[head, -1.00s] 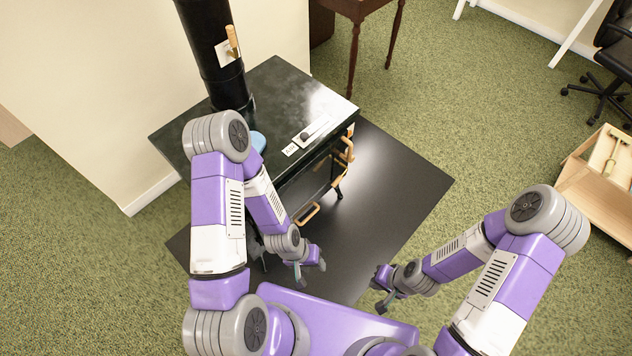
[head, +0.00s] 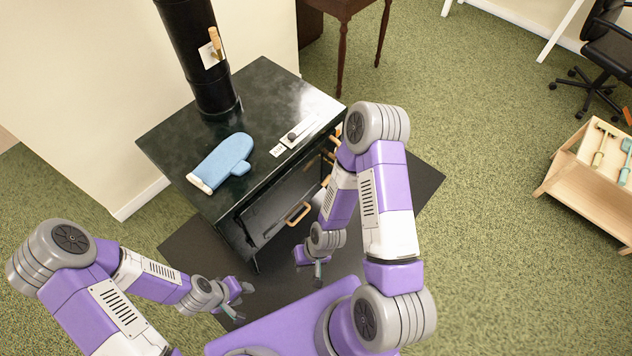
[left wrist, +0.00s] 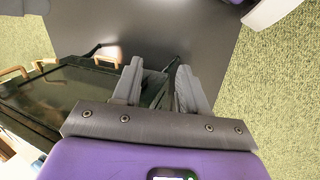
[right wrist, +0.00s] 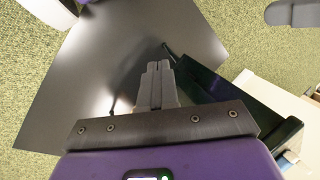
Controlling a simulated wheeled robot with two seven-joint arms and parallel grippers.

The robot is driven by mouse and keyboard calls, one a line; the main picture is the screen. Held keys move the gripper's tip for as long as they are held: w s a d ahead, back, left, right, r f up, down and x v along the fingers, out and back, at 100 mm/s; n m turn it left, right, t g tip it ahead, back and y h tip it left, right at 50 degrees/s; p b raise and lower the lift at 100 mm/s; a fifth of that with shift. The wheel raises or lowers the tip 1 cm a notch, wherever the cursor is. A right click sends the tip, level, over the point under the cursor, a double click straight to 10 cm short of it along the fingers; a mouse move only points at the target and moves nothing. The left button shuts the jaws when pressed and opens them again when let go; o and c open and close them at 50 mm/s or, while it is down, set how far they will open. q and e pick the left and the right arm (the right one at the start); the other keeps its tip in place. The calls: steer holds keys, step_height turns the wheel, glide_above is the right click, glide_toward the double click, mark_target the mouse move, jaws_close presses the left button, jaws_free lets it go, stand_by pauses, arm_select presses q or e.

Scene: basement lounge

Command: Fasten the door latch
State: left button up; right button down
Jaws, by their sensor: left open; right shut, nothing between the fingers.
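The black stove (head: 262,92) stands in front of me. Its dark door panel (head: 275,204) is on the front, with a wooden loop handle (head: 298,213) near its lower edge. More wooden handle parts (head: 327,180) show at the right of the front, partly hidden by my right arm; I cannot tell how the latch sits. My left gripper (head: 238,301) is open and empty, low in front of the stove and apart from it; its fingers (left wrist: 160,85) show spread. My right gripper (head: 312,272) is shut and empty below the door handle; its fingers (right wrist: 157,82) meet.
A black stovepipe (head: 195,60) rises behind. A dark floor plate (head: 418,178) lies under the stove. A wooden cart (head: 585,195) stands far right, with clear carpet between.

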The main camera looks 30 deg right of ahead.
arm_select(q)
steer(key=shift+o, duration=0.3)
steer(key=shift+o, duration=0.8)
arm_select(e)
steer(key=w+d+f+n+t+p, duration=0.1)
steer(key=w+d+f+n+t, duration=0.2)
steer(key=w+d, duration=0.35)
steer(key=w+d+f+n+t, duration=0.2)
steer(key=w+d+f+t, duration=0.15)
steer(key=w, duration=0.65)
arm_select(q)
steer(key=shift+r, duration=0.7)
arm_select(e)
steer(key=w+d+n+t+h, duration=0.1)
steer(key=w+d+n+t, duration=0.1)
steer(key=d, duration=0.5)
steer(key=w+d+n+t+h, duration=0.1)
steer(key=w+d+n+t, duration=0.1)
steer(key=d, duration=0.6)
steer(key=shift+d+f, duration=0.3)
steer(key=shift+f, duration=0.15)
steer(key=shift+t, duration=0.25)
arm_select(q)
step_height(320, 180, down, 6)
steer(key=b, duration=0.5)
steer(key=shift+b, duration=0.3)
arm_select(e)
steer(key=w+f, duration=0.9)
steer(key=shift+w+a, duration=0.25)
steer(key=shift+w, duration=0.05)
